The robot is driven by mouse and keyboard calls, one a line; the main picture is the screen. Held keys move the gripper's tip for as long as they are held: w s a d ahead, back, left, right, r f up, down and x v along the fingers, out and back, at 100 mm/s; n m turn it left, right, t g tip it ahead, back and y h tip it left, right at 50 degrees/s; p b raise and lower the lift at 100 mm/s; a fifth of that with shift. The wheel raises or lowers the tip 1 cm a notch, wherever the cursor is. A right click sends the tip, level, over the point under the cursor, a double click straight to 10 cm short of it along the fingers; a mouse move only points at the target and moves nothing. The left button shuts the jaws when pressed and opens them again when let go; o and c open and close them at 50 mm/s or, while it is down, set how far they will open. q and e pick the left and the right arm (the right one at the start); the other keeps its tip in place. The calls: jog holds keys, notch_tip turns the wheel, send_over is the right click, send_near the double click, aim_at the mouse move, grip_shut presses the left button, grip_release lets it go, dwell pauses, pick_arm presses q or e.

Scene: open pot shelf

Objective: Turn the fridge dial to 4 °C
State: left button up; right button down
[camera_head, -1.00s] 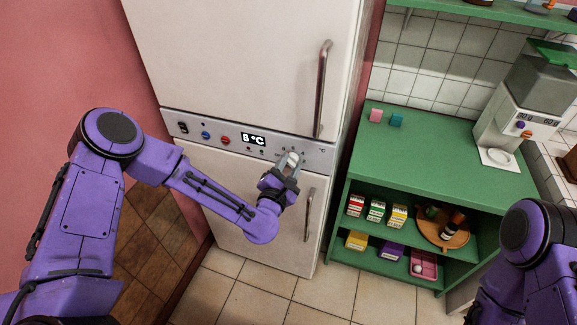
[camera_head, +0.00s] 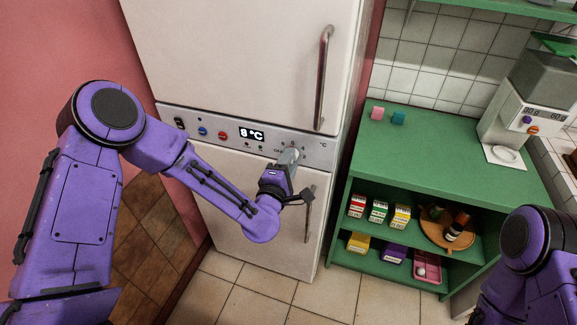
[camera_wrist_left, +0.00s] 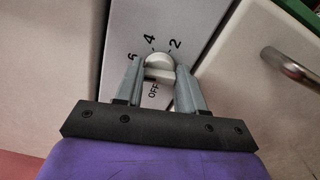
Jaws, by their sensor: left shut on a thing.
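The fridge dial (camera_wrist_left: 159,61) is a pale round knob on the grey control panel (camera_wrist_left: 181,22). Marks 2, 4, 6 and OFF show around it in the left wrist view. My left gripper (camera_wrist_left: 159,72) has one finger on each side of the knob and is shut on it. In the head view the left gripper (camera_head: 289,156) is at the panel's right part and hides most of the dial. The dial's pointer is not clear. My right arm shows at the right edge, but its gripper is out of view.
A blue button (camera_head: 203,132) and a red button (camera_head: 223,135) sit left of the display. Long handles are on the upper door (camera_head: 324,80) and the lower door (camera_head: 309,214). A green shelf unit (camera_head: 450,163) stands to the right.

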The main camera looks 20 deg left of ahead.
pick_arm(q)
jog(key=m+b, duration=0.1)
jog(key=m, duration=0.3)
jog(key=m+b, duration=0.1)
jog(key=m, duration=0.3)
jog(key=m+b, duration=0.1)
jog(key=m, duration=0.2)
jog(key=shift+f+m+b, duration=0.25)
jog(key=shift+m+b, duration=0.05)
jog(key=shift+m, duration=0.1)
dwell(0.3)
jog(key=o, duration=1)
jog(key=shift+o, duration=0.2)
jog(key=shift+a, duration=0.1)
jog(key=s+b, duration=0.1)
jog(key=s, duration=0.9)
jog(key=shift+s+a, duration=0.15)
jog(key=shift+s, duration=0.15)
